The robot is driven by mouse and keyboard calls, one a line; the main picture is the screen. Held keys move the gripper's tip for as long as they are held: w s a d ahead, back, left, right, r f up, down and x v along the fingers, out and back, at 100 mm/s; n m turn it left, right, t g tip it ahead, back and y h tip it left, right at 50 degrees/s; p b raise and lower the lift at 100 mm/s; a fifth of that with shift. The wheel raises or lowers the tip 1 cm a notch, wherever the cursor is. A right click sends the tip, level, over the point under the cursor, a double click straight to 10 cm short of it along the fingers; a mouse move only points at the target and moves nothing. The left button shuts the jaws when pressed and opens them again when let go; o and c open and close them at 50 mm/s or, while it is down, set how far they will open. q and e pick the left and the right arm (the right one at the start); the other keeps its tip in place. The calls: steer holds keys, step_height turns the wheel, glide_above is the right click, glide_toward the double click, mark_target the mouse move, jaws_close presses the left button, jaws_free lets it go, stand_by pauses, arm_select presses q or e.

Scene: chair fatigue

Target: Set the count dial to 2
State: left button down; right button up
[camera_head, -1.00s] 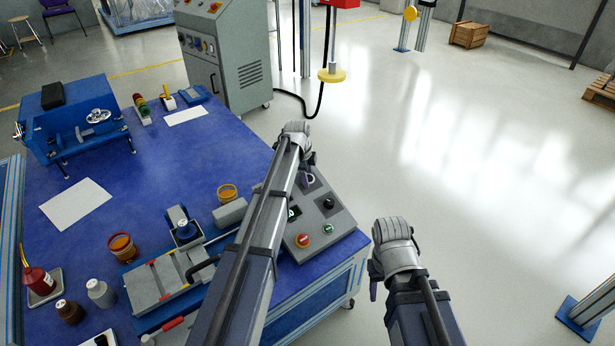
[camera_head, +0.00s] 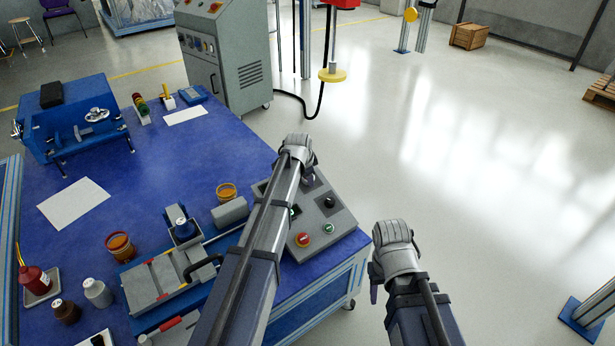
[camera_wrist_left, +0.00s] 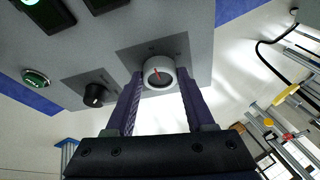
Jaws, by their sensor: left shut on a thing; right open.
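The control box (camera_head: 340,222) sits at the right edge of the blue table, under my left arm. In the left wrist view the count dial (camera_wrist_left: 158,70) is a round pale knob with a red pointer line, on a dark plate. The pointer tilts up and left in that view; I cannot read any numbers. My left gripper (camera_wrist_left: 160,88) has its purple fingers on either side of the dial, shut on it. In the head view my left wrist hides the dial. My right gripper (camera_head: 374,288) is open and empty, right of the table, its fingers mostly hidden.
The box also carries a black knob (camera_head: 330,202), a red button (camera_head: 303,240) and a green button (camera_head: 329,228). The black knob (camera_wrist_left: 95,95) is beside the dial in the wrist view.

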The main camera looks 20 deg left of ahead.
stand_by(0.4)
arm_select(q)
steer(key=shift+c, duration=1.3)
jaws_free()
steer(key=shift+r, duration=0.1)
steer(key=p+v, duration=0.7)
steer(key=shift+s+r, duration=0.2)
steer(key=shift+r, duration=0.05)
